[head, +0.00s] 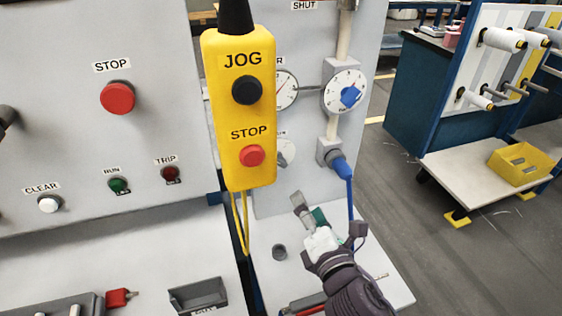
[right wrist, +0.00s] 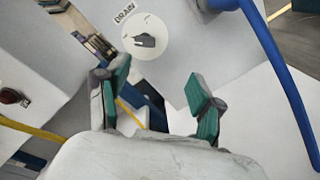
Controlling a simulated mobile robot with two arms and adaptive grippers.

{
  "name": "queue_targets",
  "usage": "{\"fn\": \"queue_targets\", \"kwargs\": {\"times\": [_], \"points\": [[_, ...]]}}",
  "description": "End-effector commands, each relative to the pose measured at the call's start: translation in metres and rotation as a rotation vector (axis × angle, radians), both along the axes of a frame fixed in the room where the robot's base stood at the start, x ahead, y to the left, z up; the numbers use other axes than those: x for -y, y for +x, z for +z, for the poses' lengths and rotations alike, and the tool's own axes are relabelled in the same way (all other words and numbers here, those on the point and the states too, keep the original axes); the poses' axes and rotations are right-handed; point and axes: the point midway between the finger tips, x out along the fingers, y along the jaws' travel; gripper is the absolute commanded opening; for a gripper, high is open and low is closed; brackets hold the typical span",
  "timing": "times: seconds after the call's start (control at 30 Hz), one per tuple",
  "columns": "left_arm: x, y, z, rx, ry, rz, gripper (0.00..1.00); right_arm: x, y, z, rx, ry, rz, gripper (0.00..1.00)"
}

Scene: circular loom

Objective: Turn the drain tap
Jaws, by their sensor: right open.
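The drain tap (right wrist: 145,38) is a round white dial with a dark handle on the grey panel, under a DRAIN label, at the top of the right wrist view. In the head view a pale dial (head: 287,152) shows at the same place, partly hidden behind the yellow pendant. My right gripper (head: 328,222) is below the dial, in front of the panel. In the right wrist view its green-padded fingers (right wrist: 157,98) are spread apart with nothing between them, and the tap lies beyond them, apart. My left gripper is in neither view.
The yellow JOG/STOP pendant (head: 238,110) hangs before the panel, left of my right gripper. A blue hose (head: 350,200) runs down close to the gripper on the right. A flat brush-like tool (right wrist: 92,32) is near the left finger. A trolley (head: 490,165) stands at the right.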

Motion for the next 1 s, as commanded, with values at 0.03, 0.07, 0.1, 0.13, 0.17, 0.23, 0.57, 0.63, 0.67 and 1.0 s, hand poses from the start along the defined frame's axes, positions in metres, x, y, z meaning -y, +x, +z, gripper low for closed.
{"fn": "queue_targets", "kwargs": {"times": [0.03,0.07,0.1,0.13,0.17,0.23,0.57,0.63,0.67,1.0], "points": [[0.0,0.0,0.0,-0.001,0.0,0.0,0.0,-0.007,0.001,0.007,0.05,-0.059,0.026,0.67],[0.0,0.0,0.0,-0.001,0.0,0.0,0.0,-0.01,0.002,0.009,0.07,-0.086,0.037,0.67],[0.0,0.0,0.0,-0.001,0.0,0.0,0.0,-0.013,0.003,0.011,0.09,-0.11,0.047,0.67],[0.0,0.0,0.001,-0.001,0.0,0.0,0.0,-0.015,0.005,0.012,0.097,-0.121,0.051,0.67],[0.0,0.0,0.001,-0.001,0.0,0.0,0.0,-0.016,0.007,0.013,0.102,-0.127,0.052,0.67],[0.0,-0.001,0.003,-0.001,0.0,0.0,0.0,-0.019,0.015,0.014,0.105,-0.129,0.053,0.67],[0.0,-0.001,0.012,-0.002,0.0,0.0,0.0,-0.039,0.08,0.015,0.1,-0.124,0.05,0.67],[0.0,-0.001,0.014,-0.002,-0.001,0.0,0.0,-0.044,0.093,0.014,0.099,-0.123,0.05,0.67],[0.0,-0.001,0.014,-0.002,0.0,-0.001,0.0,-0.045,0.098,0.013,0.099,-0.124,0.05,0.67],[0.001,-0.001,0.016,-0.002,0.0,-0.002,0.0,-0.056,0.131,0.012,0.098,-0.122,0.051,0.67]]}}
